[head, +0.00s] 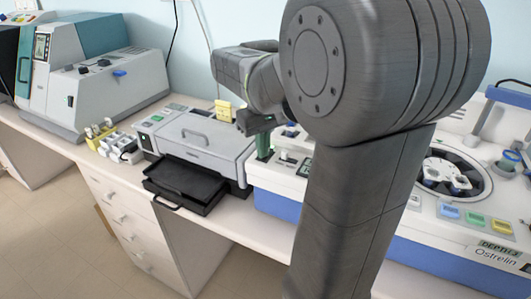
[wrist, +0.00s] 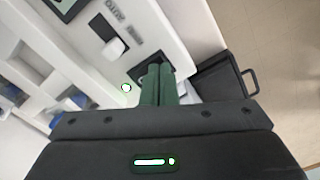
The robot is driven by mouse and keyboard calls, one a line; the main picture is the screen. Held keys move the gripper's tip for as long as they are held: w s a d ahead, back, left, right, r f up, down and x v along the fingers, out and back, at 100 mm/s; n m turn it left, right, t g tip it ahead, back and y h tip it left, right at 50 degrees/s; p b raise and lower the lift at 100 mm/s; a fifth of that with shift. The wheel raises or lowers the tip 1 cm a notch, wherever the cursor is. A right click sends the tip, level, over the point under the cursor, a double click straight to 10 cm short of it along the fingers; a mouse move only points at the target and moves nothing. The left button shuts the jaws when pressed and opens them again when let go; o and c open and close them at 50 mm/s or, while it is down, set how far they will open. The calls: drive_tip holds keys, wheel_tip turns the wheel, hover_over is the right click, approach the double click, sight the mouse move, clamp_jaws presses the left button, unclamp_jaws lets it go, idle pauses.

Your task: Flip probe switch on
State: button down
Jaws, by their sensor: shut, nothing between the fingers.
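My gripper (wrist: 160,84) is shut and empty, its green fingers together and pointing at the white machine's panel in the wrist view. In the head view my gripper (head: 263,153) hangs over the left end of the white and blue machine (head: 268,201). A dark switch-like part (wrist: 146,66) lies at the fingertips, partly hidden by them; I cannot tell whether they touch it. Next to it is a white rocker (wrist: 115,48) in a dark frame, near the print "AUTO". A small round light (wrist: 126,88) glows green beside the fingers. I cannot read which switch is the probe switch.
A grey lidded device (head: 200,142) with a black pulled-out tray (head: 183,186) stands just left of the machine. The tray also shows in the wrist view (wrist: 222,80). My arm hides much of the machine's middle.

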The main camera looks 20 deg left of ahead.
wheel_tip(320, 180, up, 7)
drive_tip(key=p, duration=0.6)
drive_tip(key=shift+p, duration=0.3)
drive_tip(key=shift+f, duration=0.2)
